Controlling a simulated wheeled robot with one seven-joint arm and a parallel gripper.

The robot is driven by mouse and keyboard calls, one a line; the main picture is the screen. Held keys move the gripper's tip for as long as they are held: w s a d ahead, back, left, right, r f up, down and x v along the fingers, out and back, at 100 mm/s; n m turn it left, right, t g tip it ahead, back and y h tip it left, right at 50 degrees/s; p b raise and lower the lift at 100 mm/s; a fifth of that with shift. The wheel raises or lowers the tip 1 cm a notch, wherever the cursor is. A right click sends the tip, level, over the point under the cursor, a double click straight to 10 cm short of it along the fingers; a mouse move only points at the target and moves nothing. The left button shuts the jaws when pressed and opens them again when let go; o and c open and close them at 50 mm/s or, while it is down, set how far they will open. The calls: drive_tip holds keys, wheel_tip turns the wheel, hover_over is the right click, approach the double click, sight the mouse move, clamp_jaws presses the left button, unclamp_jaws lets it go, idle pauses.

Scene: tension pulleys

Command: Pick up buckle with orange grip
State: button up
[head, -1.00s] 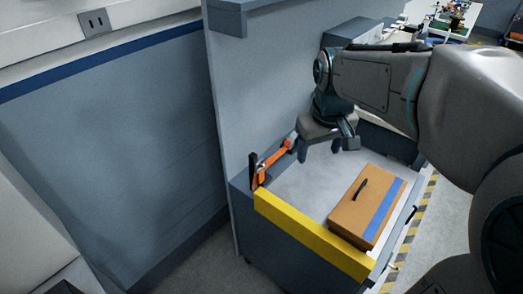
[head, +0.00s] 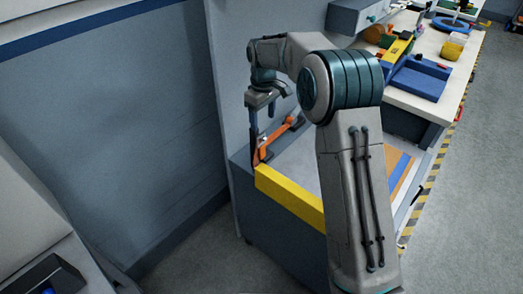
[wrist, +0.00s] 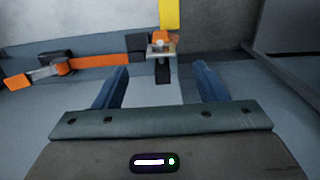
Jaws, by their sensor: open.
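An orange strap (head: 281,135) runs along the back-left edge of the bin, with dark fittings. In the wrist view the strap (wrist: 100,61) crosses left of centre. At its right end is a metal buckle (wrist: 160,49) with a small orange part, and a dark tab hangs below it. A second dark fitting (wrist: 55,62) and an orange end piece (wrist: 18,82) lie farther left. I cannot tell for certain which fitting is the named buckle. My gripper (head: 262,116) is open above the strap's near end. In the wrist view its fingers (wrist: 160,72) straddle the dark tab, apparently without contact.
A yellow bar (head: 290,199) tops the bin's front edge. An orange-brown box with a blue stripe (head: 398,172) is partly hidden by my arm. A grey wall panel (head: 228,90) rises close beside the gripper. A workbench with a blue tray (head: 418,82) stands at back right.

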sight(261, 138)
wheel_tip(261, 138, down, 7)
drive_tip(key=shift+r, duration=0.2)
drive_tip(key=shift+w+a+f+p, duration=0.15)
drive_tip(key=shift+f+p, duration=0.15)
drive_tip(key=shift+f, duration=1.05)
drive_tip(key=shift+s+a+f+p, duration=0.1)
drive_tip(key=shift+f+p, duration=0.15)
drive_tip(key=shift+f, duration=1.1)
drive_tip(key=c, duration=1.1)
